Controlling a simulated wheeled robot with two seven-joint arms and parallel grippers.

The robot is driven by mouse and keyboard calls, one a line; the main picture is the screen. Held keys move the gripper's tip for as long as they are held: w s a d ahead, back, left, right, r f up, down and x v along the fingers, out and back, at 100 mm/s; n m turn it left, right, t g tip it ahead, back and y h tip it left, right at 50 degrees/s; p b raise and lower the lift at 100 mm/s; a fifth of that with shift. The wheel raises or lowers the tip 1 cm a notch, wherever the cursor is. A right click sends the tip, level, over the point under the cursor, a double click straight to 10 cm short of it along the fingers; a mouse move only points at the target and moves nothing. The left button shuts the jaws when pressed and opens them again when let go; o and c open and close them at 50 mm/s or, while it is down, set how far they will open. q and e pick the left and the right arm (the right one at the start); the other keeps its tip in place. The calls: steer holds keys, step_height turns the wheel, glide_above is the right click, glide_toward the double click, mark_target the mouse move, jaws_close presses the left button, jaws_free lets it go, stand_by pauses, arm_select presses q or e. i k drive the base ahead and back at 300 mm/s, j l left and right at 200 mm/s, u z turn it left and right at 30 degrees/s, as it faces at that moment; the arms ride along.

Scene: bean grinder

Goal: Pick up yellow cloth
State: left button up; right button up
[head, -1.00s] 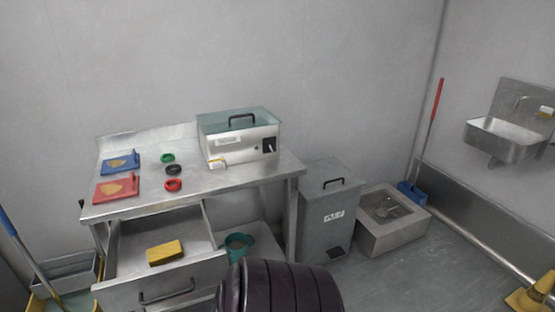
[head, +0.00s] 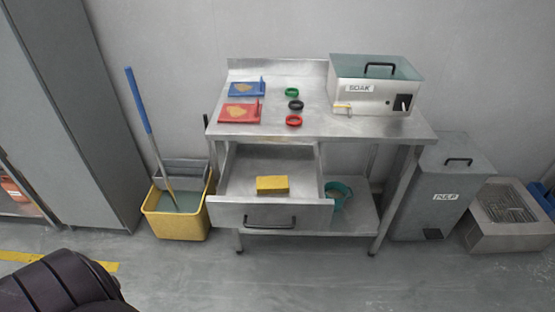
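The yellow cloth (head: 272,184) is a folded yellow block lying in the open drawer (head: 230,184) of the steel table, in the head view. It lies near the middle of the drawer, behind the front panel with its black handle, and nothing covers it. Neither of my grippers shows in the head view. A dark ribbed part of mine shows at the bottom left, well apart from the cloth.
The steel table (head: 320,128) carries a soak box (head: 374,90), blue (head: 247,89) and red (head: 241,112) boards and several coloured rings. A teal jug (head: 337,195) stands on the lower shelf. A yellow mop bucket (head: 180,222) stands left, a grey pulp bin (head: 439,195) right. Floor in front is clear.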

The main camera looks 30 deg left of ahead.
mark_target(265, 185)
steer(key=u, duration=1.05)
